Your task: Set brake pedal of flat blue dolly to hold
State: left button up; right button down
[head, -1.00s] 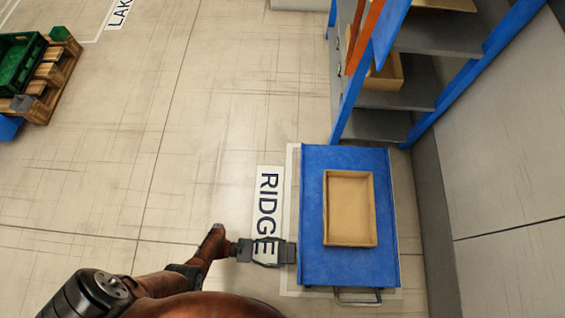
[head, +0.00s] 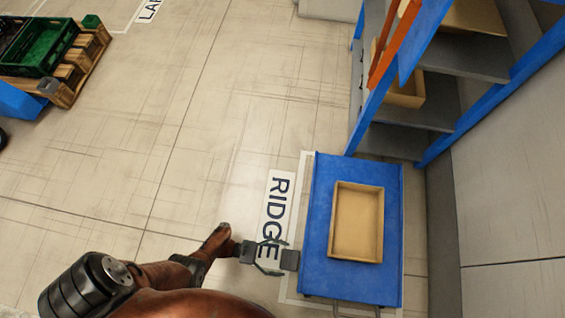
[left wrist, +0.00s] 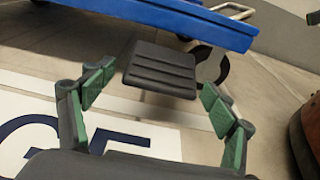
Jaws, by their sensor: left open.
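The flat blue dolly (head: 319,235) stands at the lower right of the head view. The dark ridged brake pedal (head: 290,261) sticks out from its left side. The pedal (left wrist: 160,68) also shows in the left wrist view, just below the blue deck edge (left wrist: 200,25). I cannot tell whether it is set to hold or released. My left gripper (head: 272,258) is open and empty beside the pedal. In the left wrist view the green-padded fingers of my left gripper (left wrist: 155,90) stand apart, with the pedal ahead between them.
A tan open crate (head: 381,222) lies on the dolly. A rack with blue posts (head: 375,110) and crates stands behind it, with a wall at right. A floor label reading RIDGE (head: 279,187) lies left of the dolly.

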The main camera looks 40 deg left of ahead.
pick_arm(q)
jog(key=shift+s+a, duration=0.1)
jog(key=v, duration=1.1)
jog(key=shift+s+a, duration=0.15)
jog(key=shift+a, duration=0.2)
